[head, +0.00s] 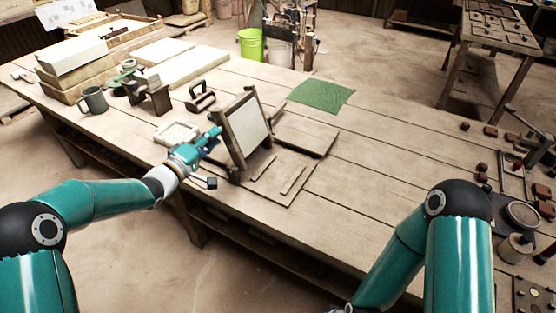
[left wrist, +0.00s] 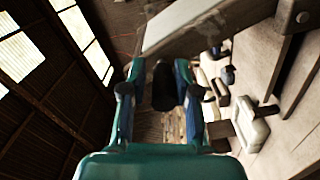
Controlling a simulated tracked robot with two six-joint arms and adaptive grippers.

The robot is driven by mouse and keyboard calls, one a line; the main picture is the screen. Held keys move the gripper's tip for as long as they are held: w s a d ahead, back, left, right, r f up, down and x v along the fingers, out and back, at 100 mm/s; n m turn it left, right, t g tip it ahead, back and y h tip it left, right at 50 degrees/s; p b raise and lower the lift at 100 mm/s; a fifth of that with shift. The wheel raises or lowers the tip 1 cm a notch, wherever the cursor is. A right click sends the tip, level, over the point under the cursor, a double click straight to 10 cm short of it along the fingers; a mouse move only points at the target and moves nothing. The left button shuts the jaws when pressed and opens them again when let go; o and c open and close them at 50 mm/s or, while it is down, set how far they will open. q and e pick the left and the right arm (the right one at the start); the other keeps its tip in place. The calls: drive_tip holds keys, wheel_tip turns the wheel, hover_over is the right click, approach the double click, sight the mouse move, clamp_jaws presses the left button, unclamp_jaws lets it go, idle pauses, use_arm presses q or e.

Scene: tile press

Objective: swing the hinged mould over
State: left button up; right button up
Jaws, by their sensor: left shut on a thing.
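The hinged mould (head: 246,124) is a wooden frame with a pale panel. In the head view it stands steeply tilted above its wooden base boards (head: 312,136), near the table's front edge. My left gripper (head: 213,136) is at the left side of the frame. In the left wrist view my left gripper (left wrist: 159,98) is shut on a dark handle (left wrist: 164,86), with the frame's edge (left wrist: 215,32) just beyond it. The fingers partly hide the handle.
A small pale frame (head: 176,133) lies left of the mould, and a dark handled tool (head: 200,97) stands behind it. A green sheet (head: 321,95) lies behind the boards. Several dark red blocks lie at the right.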

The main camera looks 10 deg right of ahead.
use_arm(q)
drive_tip(key=a, duration=0.1)
drive_tip(key=w+a+p, duration=0.1)
drive_tip(key=w+a, duration=0.1)
drive_tip(key=shift+w+a+r, duration=0.25)
drive_tip(key=shift+a, duration=0.1)
drive_tip(key=w+a+f, duration=0.2)
drive_tip(key=a+f, duration=0.1)
drive_tip(key=shift+w+a, duration=0.2)
drive_tip(key=shift+c, duration=0.6)
drive_tip(key=f+b, duration=0.2)
drive_tip(key=f, duration=0.1)
drive_tip(key=w+a+f+b, duration=0.1)
drive_tip(key=f+b, duration=0.1)
drive_tip(key=f, duration=0.1)
drive_tip(key=w+a+f+b, duration=0.1)
drive_tip(key=f+b, duration=0.1)
drive_tip(key=f, duration=0.2)
drive_tip(key=shift+w+a+f, duration=0.1)
drive_tip(key=shift+w, duration=0.05)
drive_tip(key=o, duration=0.7)
drive_tip(key=shift+w+a, duration=0.1)
drive_tip(key=shift+a, duration=0.1)
